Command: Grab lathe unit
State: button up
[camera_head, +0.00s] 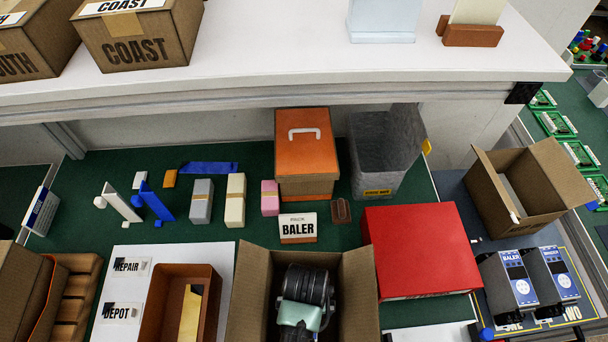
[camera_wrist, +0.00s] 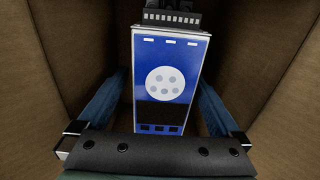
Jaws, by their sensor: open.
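A unit with a blue front (camera_wrist: 164,55), a white disc with grey dots and a dark lower band stands in a cardboard box in the wrist view. No name is legible on it, so I cannot confirm it is the lathe unit. My gripper (camera_wrist: 164,92) is open, with one blue finger on each side of the unit; contact is not clear. In the head view my wrist (camera_head: 303,290) is down in the open cardboard box (camera_head: 252,290) at bottom centre, hiding the unit and my fingers.
Cardboard walls (camera_wrist: 45,60) surround my gripper closely. A red box (camera_head: 415,250) stands right of the carton, and a BALER card (camera_head: 298,228) behind it. Two blue-fronted units (camera_head: 520,280), one marked BALER, stand at right beside an open carton (camera_head: 530,190). A white shelf (camera_head: 300,75) overhangs the back.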

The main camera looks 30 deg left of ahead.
jog(key=f, duration=0.3)
jog(key=shift+w+a+p, duration=0.2)
jog(key=shift+a+p, duration=0.05)
jog(key=shift+p, duration=0.05)
jog(key=shift+f, duration=0.7)
jog(key=shift+f, duration=0.25)
grip_shut()
